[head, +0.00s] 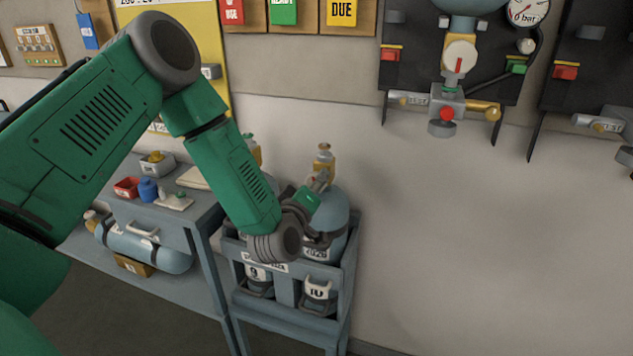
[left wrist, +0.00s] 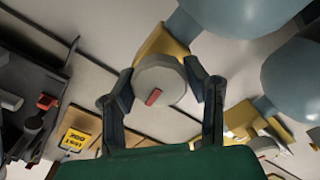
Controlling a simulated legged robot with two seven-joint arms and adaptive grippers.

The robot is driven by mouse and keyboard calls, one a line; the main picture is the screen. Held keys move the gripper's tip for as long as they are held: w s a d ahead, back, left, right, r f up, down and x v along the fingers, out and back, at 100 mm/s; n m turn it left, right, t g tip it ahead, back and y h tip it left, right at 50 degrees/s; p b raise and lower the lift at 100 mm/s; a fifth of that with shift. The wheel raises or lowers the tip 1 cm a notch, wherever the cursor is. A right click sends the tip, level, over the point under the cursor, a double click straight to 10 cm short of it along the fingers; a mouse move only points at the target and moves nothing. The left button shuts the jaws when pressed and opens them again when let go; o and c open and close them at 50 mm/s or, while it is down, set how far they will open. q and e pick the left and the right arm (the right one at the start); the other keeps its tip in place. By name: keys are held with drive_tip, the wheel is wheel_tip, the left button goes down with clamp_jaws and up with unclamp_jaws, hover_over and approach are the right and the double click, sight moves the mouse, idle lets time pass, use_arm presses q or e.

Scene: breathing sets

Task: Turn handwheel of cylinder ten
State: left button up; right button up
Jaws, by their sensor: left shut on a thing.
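Cylinder ten (head: 336,218) is a blue-grey bottle standing in the right bay of the rack, above the label 10. Its brass valve (head: 324,160) points up. In the left wrist view its handwheel (left wrist: 172,72), pale grey and round with a red mark, sits between my two fingers, in front of the brass valve body (left wrist: 160,44). My left gripper (head: 318,180) is shut on this handwheel; it also shows in the left wrist view (left wrist: 158,84). In the head view my gripper and arm hide the handwheel and part of the cylinder. My right gripper is not in view.
Cylinder nine's bay (head: 256,280) is beside it, mostly behind my arm. A blue bench (head: 205,212) with small bins stands left, a lying cylinder (head: 150,248) below. A wall panel (head: 400,60) with a gauge hangs above right. The wall right of the rack is clear.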

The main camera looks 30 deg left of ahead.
use_arm(q)
drive_tip(key=shift+f+m, duration=0.2)
drive_tip(key=shift+m, duration=0.5)
drive_tip(key=o, duration=1.2)
drive_tip(key=shift+a, duration=0.1)
drive_tip(key=shift+c, duration=0.2)
drive_tip(key=shift+a, duration=0.1)
drive_tip(key=shift+s, duration=0.15)
drive_tip(key=v, duration=1.1)
drive_tip(key=shift+s, duration=0.25)
drive_tip(key=shift+f, duration=0.15)
